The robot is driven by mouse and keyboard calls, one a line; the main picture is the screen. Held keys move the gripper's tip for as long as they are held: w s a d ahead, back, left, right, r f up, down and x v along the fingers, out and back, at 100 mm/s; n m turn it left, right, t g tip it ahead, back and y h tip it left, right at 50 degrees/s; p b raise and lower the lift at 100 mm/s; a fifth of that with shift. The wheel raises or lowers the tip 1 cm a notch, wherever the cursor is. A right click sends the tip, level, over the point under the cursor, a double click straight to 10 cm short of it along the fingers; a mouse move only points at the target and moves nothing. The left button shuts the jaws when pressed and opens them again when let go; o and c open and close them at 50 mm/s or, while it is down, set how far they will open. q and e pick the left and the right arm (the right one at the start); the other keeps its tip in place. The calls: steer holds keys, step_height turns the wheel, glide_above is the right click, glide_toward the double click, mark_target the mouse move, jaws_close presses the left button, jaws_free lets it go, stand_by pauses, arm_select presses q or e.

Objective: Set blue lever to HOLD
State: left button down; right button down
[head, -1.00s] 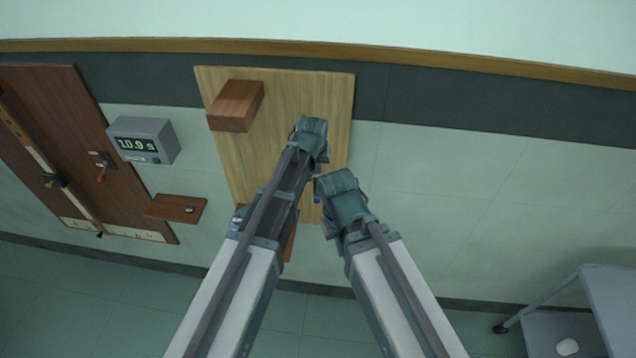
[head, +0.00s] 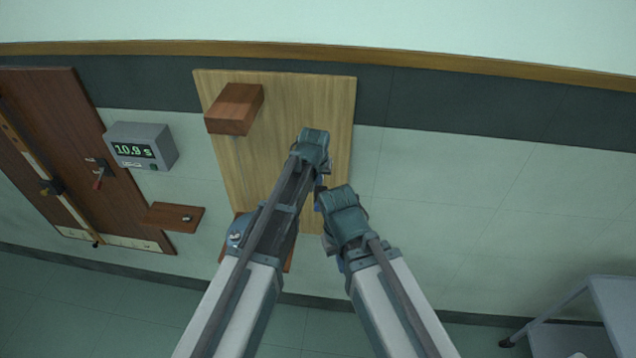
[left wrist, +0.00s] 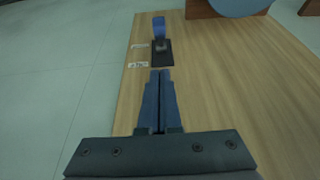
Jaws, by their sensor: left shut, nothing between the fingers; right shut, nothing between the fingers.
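The blue lever (left wrist: 159,27) shows in the left wrist view, on a dark plate (left wrist: 162,53) near the edge of a light wooden board (left wrist: 230,85). Its handle points to the top of that picture, away from my fingers. Two small white labels (left wrist: 138,65) sit left of it; their text is too small to read. My left gripper (left wrist: 161,73) is shut and empty, its tips just short of the plate and apart from the handle. In the head view my left gripper (head: 320,172) and right gripper (head: 336,222) largely hide the lever's area. The right is shut and empty.
The board (head: 275,130) also shows in the head view, with a brown block (head: 235,108) on it. A grey cart (head: 600,310) stands lower right.

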arm_select(q)
steer(key=b, duration=0.5)
glide_above(319, 205)
steer(key=w, duration=0.2)
step_height(319, 205, down, 6)
steer(key=shift+w+r, duration=0.1)
steer(key=shift+s+f+b, duration=0.3)
steer(key=shift+f+b, duration=0.2)
steer(key=shift+f, duration=0.1)
steer(key=shift+s+f+b, duration=0.25)
steer(key=shift+f+b, duration=0.25)
steer(key=shift+f, duration=0.05)
steer(key=shift+s+a+f+b, duration=0.1)
steer(key=shift+s+f+b, duration=0.2)
steer(key=shift+f+b, duration=0.2)
steer(key=shift+s+f+t+b, duration=0.6)
steer(key=shift+t+b, duration=0.2)
steer(key=shift+b, duration=0.4)
steer(key=f+t+b, duration=0.1)
steer(key=b, duration=0.2)
steer(key=s+f+t+b, duration=0.1)
steer(key=t+b, duration=0.1)
steer(key=b, duration=0.1)
steer(key=f+t+b, duration=0.1)
steer(key=b, duration=0.2)
steer(key=shift+s+a+f+h, duration=0.15)
steer(key=shift+s+f+h, duration=0.15)
steer(key=shift+s+h, duration=0.1)
steer(key=shift+r, duration=0.2)
